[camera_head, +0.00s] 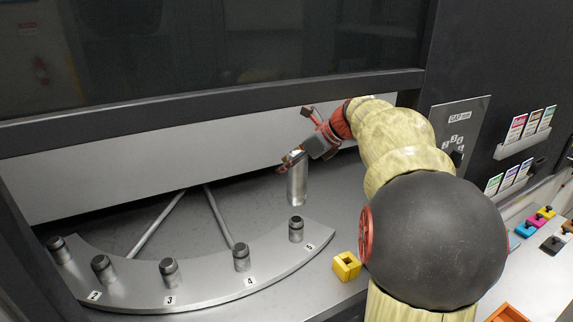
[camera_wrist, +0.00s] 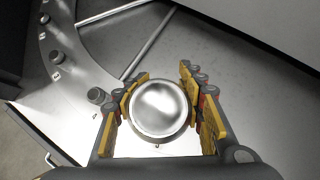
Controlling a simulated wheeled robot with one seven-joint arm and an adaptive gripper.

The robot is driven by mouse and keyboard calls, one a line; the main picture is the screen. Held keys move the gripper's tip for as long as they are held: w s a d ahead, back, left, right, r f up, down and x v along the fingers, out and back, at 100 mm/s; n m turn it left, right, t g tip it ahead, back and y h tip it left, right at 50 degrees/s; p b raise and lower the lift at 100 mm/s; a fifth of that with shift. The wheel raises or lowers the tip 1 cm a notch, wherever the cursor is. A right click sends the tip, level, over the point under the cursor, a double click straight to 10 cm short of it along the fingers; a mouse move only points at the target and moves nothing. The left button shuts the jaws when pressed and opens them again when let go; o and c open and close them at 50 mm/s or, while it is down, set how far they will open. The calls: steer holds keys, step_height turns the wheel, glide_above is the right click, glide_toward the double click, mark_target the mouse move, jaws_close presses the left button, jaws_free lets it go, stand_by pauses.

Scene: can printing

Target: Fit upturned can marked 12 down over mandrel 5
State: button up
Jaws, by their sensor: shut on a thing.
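My gripper (camera_head: 290,161) is shut on a plain silver can (camera_head: 297,183) near its top. In the wrist view the can's round domed end (camera_wrist: 158,108) faces the camera between the yellow-padded fingers (camera_wrist: 160,110). The can looks upright and stands above or behind mandrel 5 (camera_head: 296,228), a short dark-topped post at the right end of the curved plate. The can and the mandrel are apart in the picture. No 12 mark shows on the can's visible side.
The curved grey plate (camera_head: 215,284) carries several mandrels, including mandrel 4 (camera_head: 241,257) and mandrel 3 (camera_head: 170,272). A yellow square block (camera_head: 346,266) lies right of the plate. A dark frame bar (camera_head: 220,98) runs above the opening. Two thin rods lie behind the plate.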

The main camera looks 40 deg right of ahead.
steer(key=shift+p, duration=0.6)
steer(key=shift+f+b, duration=1.25)
steer(key=shift+f, duration=1.7)
steer(key=shift+p, duration=1.4)
step_height(320, 180, down, 8)
steer(key=b, duration=0.2)
steer(key=shift+b, duration=0.4)
stand_by(2.1)
